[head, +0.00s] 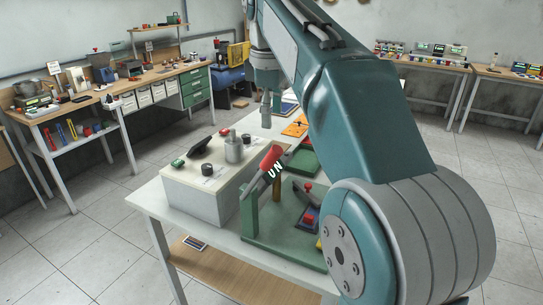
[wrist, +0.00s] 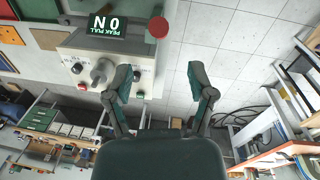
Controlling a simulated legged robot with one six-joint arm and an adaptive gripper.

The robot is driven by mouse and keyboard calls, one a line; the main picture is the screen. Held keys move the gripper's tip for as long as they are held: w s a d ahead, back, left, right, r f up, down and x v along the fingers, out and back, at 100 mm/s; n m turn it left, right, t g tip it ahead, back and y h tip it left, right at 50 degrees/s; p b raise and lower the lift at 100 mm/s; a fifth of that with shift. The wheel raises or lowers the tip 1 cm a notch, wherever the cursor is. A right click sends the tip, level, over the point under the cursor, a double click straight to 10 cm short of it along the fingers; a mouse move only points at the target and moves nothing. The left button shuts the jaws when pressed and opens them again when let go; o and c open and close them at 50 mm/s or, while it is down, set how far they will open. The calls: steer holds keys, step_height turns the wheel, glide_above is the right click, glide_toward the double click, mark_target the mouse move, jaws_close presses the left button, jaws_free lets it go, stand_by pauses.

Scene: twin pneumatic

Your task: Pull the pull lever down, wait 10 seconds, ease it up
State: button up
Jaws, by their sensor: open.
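A lever with a red grip (head: 270,157) slants upward on a green metal stand (head: 246,217) at the table's front. Beside the grip is a small dark display with white characters. In the wrist view, a round red end (wrist: 158,27), probably the grip, lies beyond my fingertips, next to the display (wrist: 107,25) reading "PEAK PULL" and "0 N". My gripper (head: 265,122) hangs behind the lever in the head view, apart from it. In the wrist view its two fingers (wrist: 160,78) are spread and empty. My arm hides the table's right side.
The white table (head: 150,197) has little bare room. Workbenches line the walls; the floor between is clear.

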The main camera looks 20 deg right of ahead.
mark_target(272, 163)
steer(key=shift+w+a, duration=0.2)
steer(key=shift+a, duration=0.05)
steer(key=shift+f, duration=0.3)
steer(key=f, duration=0.6)
steer(key=d+f, duration=0.1)
steer(key=f, duration=0.3)
steer(key=shift+w, duration=0.4)
jaws_close()
